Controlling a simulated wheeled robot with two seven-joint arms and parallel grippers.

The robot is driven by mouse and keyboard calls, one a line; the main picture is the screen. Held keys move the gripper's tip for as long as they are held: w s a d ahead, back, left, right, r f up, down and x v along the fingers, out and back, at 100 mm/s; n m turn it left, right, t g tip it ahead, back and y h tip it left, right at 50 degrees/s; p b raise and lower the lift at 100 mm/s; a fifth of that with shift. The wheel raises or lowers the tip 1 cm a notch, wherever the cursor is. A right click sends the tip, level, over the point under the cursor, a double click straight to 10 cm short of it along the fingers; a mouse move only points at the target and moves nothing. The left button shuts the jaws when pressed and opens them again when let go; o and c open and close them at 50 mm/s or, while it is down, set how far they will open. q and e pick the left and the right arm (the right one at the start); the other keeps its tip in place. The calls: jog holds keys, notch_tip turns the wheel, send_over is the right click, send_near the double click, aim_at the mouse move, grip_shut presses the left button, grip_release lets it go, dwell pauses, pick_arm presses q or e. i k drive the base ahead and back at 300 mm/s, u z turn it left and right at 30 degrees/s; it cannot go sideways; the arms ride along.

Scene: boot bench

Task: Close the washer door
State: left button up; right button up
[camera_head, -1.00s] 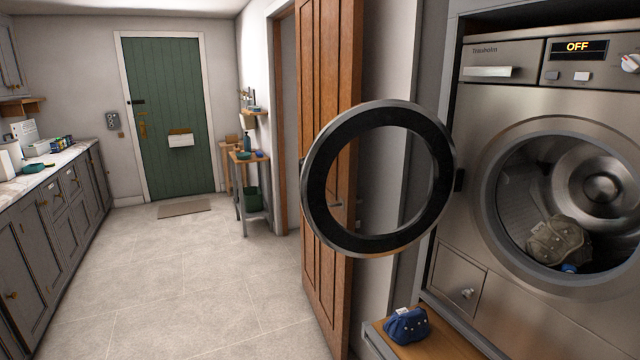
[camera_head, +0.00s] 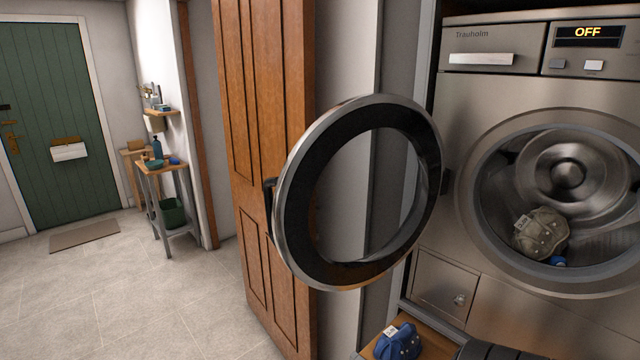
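The washer door (camera_head: 297,215) is a round ring with a silver rim and black inner band around a see-through middle. It stands wide open, swung out to the left of the washer (camera_head: 480,95). A dark hinge piece shows at its right side, and a dark handle (camera_head: 269,197) sticks out at its left edge. The round washer opening (camera_head: 470,215) is uncovered. Inside the drum lie a khaki cloth item (camera_head: 540,233) and a small blue thing (camera_head: 558,261). Neither gripper is in view; a dark rounded part, likely my arm, shows at the bottom right.
A blue cloth item (camera_head: 398,341) sits on a wooden bench top (camera_head: 432,346) below the washer. A brown wooden door (camera_head: 262,130) stands just behind and left of the washer door. Open tiled floor (camera_head: 120,300) lies to the left. A small side table (camera_head: 165,168) stands farther back.

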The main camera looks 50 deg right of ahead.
aim_at(287, 210)
jog(key=i, duration=2.7)
jog(key=z, duration=4.2)
jog(key=i, duration=1)
